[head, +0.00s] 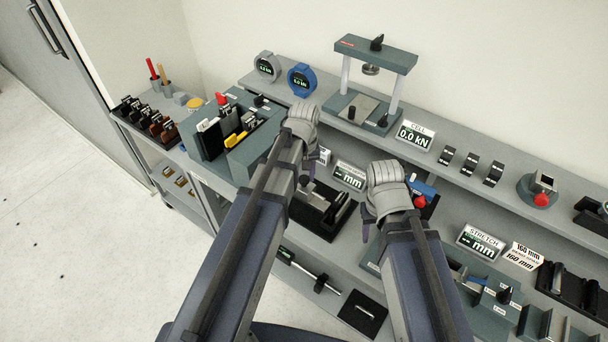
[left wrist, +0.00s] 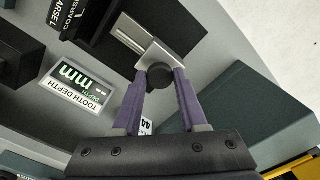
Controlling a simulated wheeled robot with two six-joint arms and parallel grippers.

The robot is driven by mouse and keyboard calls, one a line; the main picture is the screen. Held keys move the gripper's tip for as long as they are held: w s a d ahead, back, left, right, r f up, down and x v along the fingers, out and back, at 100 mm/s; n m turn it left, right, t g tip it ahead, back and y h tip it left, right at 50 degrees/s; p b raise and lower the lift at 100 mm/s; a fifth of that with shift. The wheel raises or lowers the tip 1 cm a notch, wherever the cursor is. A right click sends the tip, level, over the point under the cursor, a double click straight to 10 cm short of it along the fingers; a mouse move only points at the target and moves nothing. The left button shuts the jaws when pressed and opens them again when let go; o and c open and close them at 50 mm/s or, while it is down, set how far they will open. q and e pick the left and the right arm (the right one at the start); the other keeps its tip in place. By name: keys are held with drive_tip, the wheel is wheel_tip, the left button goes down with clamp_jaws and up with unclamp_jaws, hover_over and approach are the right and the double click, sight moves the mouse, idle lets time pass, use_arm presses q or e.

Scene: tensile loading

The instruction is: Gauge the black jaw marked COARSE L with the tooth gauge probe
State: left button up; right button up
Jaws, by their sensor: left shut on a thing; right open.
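My left gripper (head: 308,176) is over the tooth depth station on the lower shelf. In the left wrist view its purple fingers (left wrist: 159,80) are shut on the dark round knob of the tooth gauge probe (left wrist: 172,52), a silver block beside a slotted rail. The black jaw marked COARSE L (left wrist: 72,14) lies at the top left of that view, apart from the fingers; its teeth are not clear. The TOOTH DEPTH display (left wrist: 75,90) shows dashes and mm; it also stands in the head view (head: 349,175). My right gripper (head: 378,222) is open; its fingertips are mostly hidden.
A grey-green tool block (head: 262,140) stands left of my left gripper. The load frame (head: 376,48) and CELL display (head: 415,135) stand on the upper shelf. The STRETCH display (head: 481,243) is at right. A blue-handled item with a red knob (head: 421,194) is near my right gripper.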

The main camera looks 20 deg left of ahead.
use_arm(q)
clamp_jaws()
idle(0.8)
